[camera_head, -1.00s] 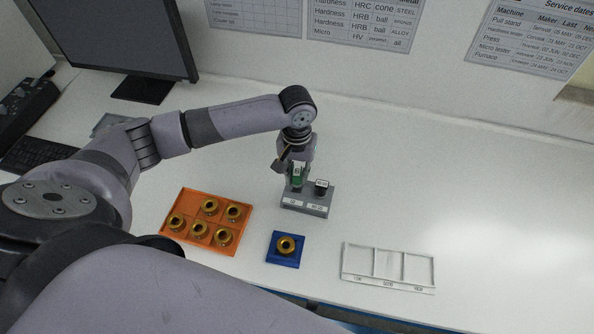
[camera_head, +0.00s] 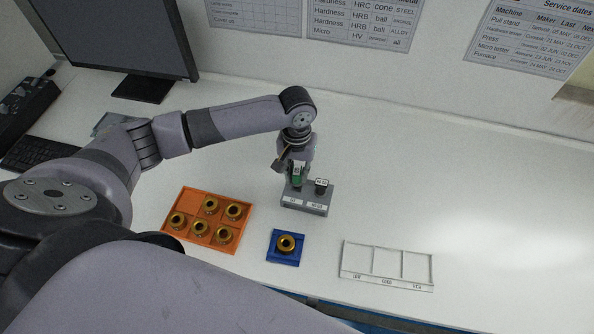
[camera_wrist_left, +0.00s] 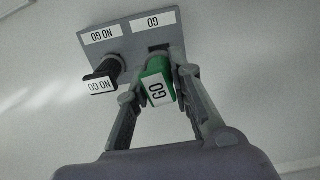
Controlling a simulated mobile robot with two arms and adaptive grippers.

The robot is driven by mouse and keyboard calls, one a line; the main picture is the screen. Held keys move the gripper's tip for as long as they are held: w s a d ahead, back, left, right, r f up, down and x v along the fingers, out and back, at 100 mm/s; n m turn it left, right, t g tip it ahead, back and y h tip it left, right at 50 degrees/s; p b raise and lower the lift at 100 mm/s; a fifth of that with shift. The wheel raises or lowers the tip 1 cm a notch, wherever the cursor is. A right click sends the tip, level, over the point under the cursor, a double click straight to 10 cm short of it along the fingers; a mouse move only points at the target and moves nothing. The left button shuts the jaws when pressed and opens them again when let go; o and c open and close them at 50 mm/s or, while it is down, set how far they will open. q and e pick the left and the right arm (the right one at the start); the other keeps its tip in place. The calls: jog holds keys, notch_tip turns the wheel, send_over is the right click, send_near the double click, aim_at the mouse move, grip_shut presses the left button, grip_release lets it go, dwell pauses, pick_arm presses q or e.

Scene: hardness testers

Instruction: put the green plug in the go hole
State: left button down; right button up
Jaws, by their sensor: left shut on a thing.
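The green plug (camera_head: 297,175), marked GO, is between the fingers of my left gripper (camera_head: 296,172), which is shut on it. It also shows in the left wrist view (camera_wrist_left: 156,84), between both fingertips. The grey gauge stand (camera_head: 307,201) stands on the table under the gripper. In the left wrist view, a dark hole (camera_wrist_left: 159,47) shows beside the GO label, just past the plug. Whether the plug's lower end is inside the hole cannot be told. The black NO GO plug (camera_wrist_left: 100,77) sits at the other hole. My right gripper does not show.
An orange tray (camera_head: 194,243) with several brass rings lies left of the stand. A blue block (camera_head: 274,257) with one brass ring is in front. A white three-compartment tray (camera_head: 389,281) is at the front right. The table's right side is clear.

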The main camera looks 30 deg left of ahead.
pick_arm(q)
jog(key=shift+f, duration=0.2)
jog(key=shift+f, duration=1.15)
jog(key=c, duration=1.3)
grip_release()
jog(key=shift+c, duration=0.2)
jog(key=r, duration=1.2)
jog(key=shift+w+a, duration=0.15)
jog(key=shift+w, duration=0.1)
jog(key=shift+f, duration=0.1)
